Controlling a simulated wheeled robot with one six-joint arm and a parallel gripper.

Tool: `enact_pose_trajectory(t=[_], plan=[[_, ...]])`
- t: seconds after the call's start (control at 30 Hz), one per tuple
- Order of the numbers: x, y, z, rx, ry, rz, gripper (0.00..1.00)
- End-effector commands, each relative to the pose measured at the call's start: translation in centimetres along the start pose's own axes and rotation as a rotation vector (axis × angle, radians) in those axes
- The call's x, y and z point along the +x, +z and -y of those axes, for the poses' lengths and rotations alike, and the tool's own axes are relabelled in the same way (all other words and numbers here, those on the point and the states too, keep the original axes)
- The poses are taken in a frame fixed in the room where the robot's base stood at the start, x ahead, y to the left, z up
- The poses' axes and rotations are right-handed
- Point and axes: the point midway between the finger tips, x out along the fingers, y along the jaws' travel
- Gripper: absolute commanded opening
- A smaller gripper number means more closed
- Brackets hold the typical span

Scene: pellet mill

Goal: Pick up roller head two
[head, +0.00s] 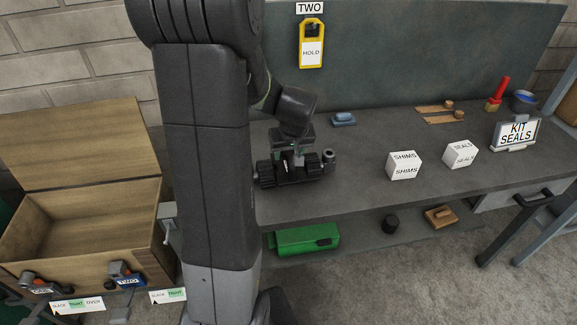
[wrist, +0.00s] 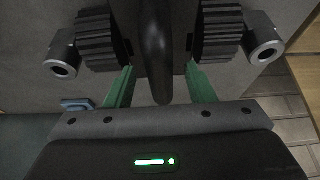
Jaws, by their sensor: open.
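A dark roller head (head: 288,172) with two ribbed rollers sits on the grey bench, partly behind my arm. I see no number on it. In the wrist view its ribbed rollers lie left and right, each with a grey metal end piece, and a black upright handle (wrist: 157,50) stands between them. My gripper (head: 297,152) is over the roller head. In the wrist view its green fingers (wrist: 158,88) are open, one on each side of the handle, with gaps showing.
A "TWO" sign (head: 310,8) and a yellow "HOLD" tag (head: 312,43) are on the back panel. White shims (head: 404,166) and seals (head: 460,154) boxes stand right on the bench. A blue block (head: 343,119) lies behind. An open wooden box (head: 80,235) is at left.

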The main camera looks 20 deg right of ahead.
Motion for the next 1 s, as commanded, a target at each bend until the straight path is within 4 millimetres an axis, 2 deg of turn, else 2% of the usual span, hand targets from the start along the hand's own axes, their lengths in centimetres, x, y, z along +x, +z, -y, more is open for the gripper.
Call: enact_pose_trajectory(t=[0.13, 0.4, 0.43, 0.67, 1.0], plan=[[1.17, 0.04, 0.02, -0.001, 0.0, 0.001, 0.49], [1.45, 0.04, 0.02, -0.001, 0.001, -0.001, 0.49], [1.44, 0.04, 0.02, -0.001, 0.001, -0.001, 0.47], [1.42, 0.04, 0.02, -0.001, 0.001, 0.0, 0.02], [1.41, 0.03, 0.01, -0.001, 0.001, 0.0, 0.0]])
